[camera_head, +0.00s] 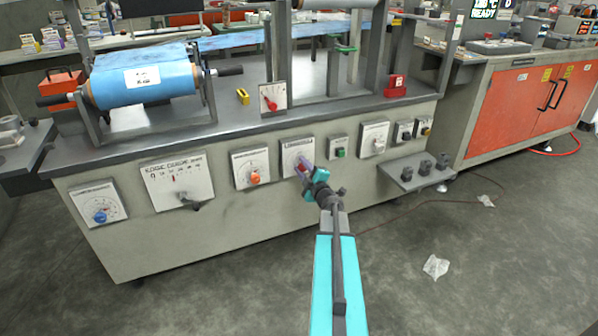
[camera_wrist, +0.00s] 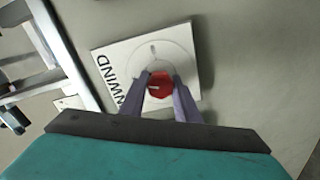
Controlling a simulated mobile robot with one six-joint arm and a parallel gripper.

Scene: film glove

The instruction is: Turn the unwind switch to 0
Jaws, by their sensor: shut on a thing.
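The unwind switch is a red knob (camera_wrist: 160,86) on a white square plate (camera_wrist: 122,50) lettered "UNWIND" in the wrist view. In the head view its plate (camera_head: 290,149) is on the front of the grey machine, right of the panel with the orange knob. My gripper (camera_head: 302,168) reaches it from the front. In the wrist view my two purple-grey fingers (camera_wrist: 160,88) are shut on the red knob, one on each side. A pale line marks the knob's face. The small scale marks on the plate are too blurred to read.
A panel with an orange knob (camera_head: 255,178) is to the left, and a green-button box (camera_head: 339,148) is to the right. A small shelf (camera_head: 413,176) juts out at the right. A blue film roll (camera_head: 140,78) lies on top of the machine. The floor in front is mostly clear.

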